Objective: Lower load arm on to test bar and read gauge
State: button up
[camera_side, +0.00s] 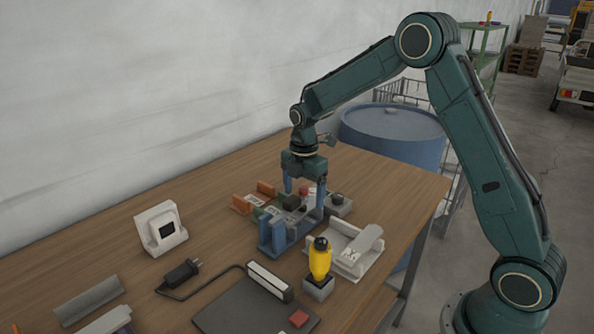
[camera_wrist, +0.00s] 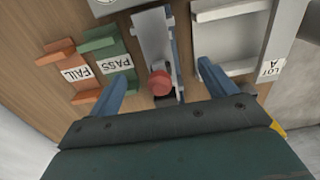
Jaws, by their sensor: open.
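My gripper (camera_side: 304,196) hangs fingers down over the blue test fixture (camera_side: 272,238), with its two blue fingers apart. In the wrist view my gripper (camera_wrist: 161,73) has one finger on each side of a red knob (camera_wrist: 160,83), and neither visibly touches it. The knob sits at the near end of a long grey metal piece (camera_wrist: 153,35), which looks like the load arm. The red knob (camera_side: 303,191) also shows between the fingers in the side view. I cannot make out the test bar. A white stand with a black square face (camera_side: 167,229) is at the left; I cannot tell whether it is the gauge.
An orange FAIL tray (camera_wrist: 60,51) and green PASS tray (camera_wrist: 106,39) lie left of the fixture in the wrist view. A white LOT A tray (camera_wrist: 232,11) is at the right. A yellow-handled tool (camera_side: 320,260) stands upright in front. A cabled black plug (camera_side: 181,272) lies at the left.

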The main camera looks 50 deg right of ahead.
jog(key=shift+r, duration=3.45)
jog(key=shift+r, duration=0.15)
jog(key=shift+s+a+r+m, duration=0.15)
jog(key=shift+s+r+m, duration=0.15)
jog(key=shift+s+r, duration=0.15)
jog(key=s+a+r+m+t, duration=0.25)
jog(key=s+r+m, duration=0.35)
jog(key=s, duration=0.4)
jog(key=s+a+r+m+t, duration=0.25)
jog(key=s+r+m, duration=0.35)
jog(key=s, duration=0.5)
jog(key=s+a+f+m, duration=0.1)
jog(key=s+f+m, duration=0.1)
jog(key=s+m, duration=0.3)
jog(key=s, duration=0.3)
jog(key=shift+s+a+t, duration=0.15)
jog(key=shift+a+t, duration=0.15)
jog(key=shift+f, duration=0.1)
